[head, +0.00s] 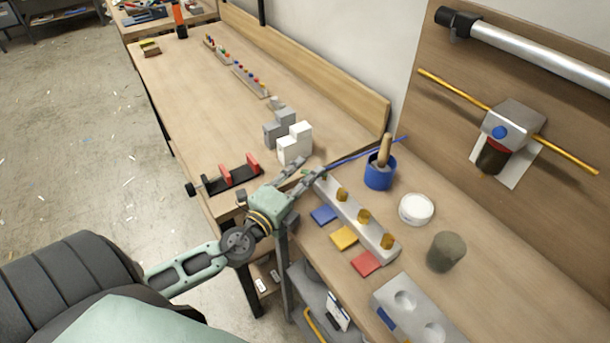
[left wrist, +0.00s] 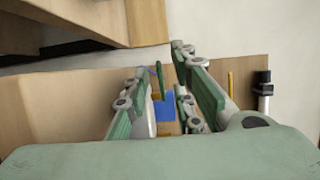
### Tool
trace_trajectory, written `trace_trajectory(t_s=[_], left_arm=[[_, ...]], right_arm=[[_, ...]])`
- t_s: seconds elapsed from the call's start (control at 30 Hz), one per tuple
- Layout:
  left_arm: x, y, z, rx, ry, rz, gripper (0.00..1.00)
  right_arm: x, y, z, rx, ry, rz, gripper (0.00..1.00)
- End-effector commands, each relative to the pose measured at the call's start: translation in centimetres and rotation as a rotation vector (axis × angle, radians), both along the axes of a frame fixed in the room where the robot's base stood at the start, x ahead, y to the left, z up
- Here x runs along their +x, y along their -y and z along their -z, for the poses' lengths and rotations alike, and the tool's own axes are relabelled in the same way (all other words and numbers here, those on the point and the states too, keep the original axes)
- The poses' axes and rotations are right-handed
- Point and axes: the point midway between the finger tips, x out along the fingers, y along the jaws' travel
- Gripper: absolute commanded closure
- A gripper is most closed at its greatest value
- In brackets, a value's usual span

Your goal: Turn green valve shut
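No green valve can be made out for certain in either view. In the left wrist view a thin upright dark green piece (left wrist: 161,84) shows between my fingers, just above a blue shape; I cannot tell what it is. My left gripper (head: 304,178) is over the bench, between the white stepped block and the blue cup. Its two fingers are spread apart with nothing held. They also show apart in the left wrist view (left wrist: 162,105). My right gripper is not in view.
A blue cup (head: 379,177) with a wooden handle stands right of my gripper. A grey strip with brass knobs (head: 352,212), a white stepped block (head: 293,145) and a black-and-red clamp (head: 230,181) are close by. A wall board (head: 440,130) rises at right.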

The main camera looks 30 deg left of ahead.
Motion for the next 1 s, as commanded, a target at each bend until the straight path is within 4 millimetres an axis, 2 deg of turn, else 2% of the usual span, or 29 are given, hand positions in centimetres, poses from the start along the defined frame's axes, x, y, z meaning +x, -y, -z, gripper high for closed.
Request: trace_trajectory(t_s=[0.03, 0.27, 0.7, 1.0], left_arm=[[0.0, 0.0, 0.0, 0.0, 0.0, 0.0, 0.81], [0.0, 0.0, 0.0, 0.0, 0.0, 0.0, 1.0], [-0.1, 0.1, -0.1, -0.001, -0.001, -0.016, 1.0], [-0.6, 0.8, -0.1, -0.008, -0.002, -0.166, 1.0]], right_arm=[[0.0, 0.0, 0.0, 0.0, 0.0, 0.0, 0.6], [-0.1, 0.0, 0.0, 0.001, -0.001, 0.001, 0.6], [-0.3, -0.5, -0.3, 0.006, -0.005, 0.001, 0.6], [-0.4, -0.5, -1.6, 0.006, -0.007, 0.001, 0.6]])
